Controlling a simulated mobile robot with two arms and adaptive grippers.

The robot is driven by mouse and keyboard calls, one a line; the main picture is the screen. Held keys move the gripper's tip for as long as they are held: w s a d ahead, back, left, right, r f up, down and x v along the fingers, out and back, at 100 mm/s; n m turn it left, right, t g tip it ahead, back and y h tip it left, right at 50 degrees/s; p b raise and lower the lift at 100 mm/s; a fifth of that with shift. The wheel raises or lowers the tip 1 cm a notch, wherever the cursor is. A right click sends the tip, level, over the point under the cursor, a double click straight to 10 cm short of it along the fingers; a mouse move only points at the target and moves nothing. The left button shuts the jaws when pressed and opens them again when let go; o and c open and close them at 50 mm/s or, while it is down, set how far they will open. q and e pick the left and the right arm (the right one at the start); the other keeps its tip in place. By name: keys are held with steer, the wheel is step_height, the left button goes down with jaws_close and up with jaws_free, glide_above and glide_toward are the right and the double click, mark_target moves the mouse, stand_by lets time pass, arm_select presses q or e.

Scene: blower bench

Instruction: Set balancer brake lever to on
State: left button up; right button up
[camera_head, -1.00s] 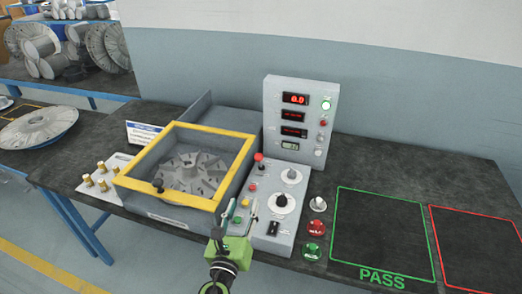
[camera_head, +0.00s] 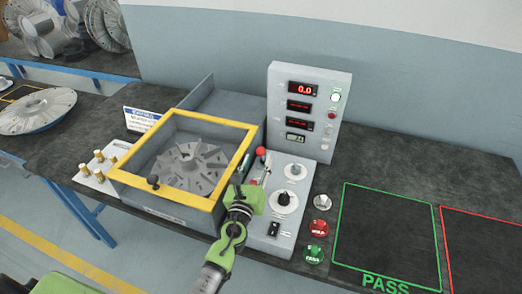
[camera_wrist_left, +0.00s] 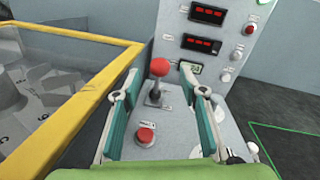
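The brake lever, with a red ball knob on a short stem (camera_wrist_left: 159,68), stands on the grey control panel of the balancer. Its red knob also shows in the head view (camera_head: 261,151). My left gripper (camera_wrist_left: 163,85) is open, its two fingers on either side of the lever, apart from it in the picture. In the head view the left gripper (camera_head: 262,170) hangs over the control panel, just in front of the knob, and hides part of the panel. A red push button (camera_wrist_left: 145,135) sits nearer, between the fingers. My right gripper is not in view.
The yellow-framed balancer guard (camera_head: 237,160) with a finned rotor (camera_head: 190,167) inside stands close left of the gripper. The display box (camera_head: 308,108) rises behind. The green PASS area (camera_head: 388,235) is empty.

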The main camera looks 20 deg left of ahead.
mark_target(260, 155)
arm_select(q)
steer(key=w, duration=0.4)
steer(key=shift+a, duration=0.2)
steer(key=shift+w, duration=0.6)
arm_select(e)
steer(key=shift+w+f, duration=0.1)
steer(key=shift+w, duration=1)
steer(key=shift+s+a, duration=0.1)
arm_select(q)
jaws_close()
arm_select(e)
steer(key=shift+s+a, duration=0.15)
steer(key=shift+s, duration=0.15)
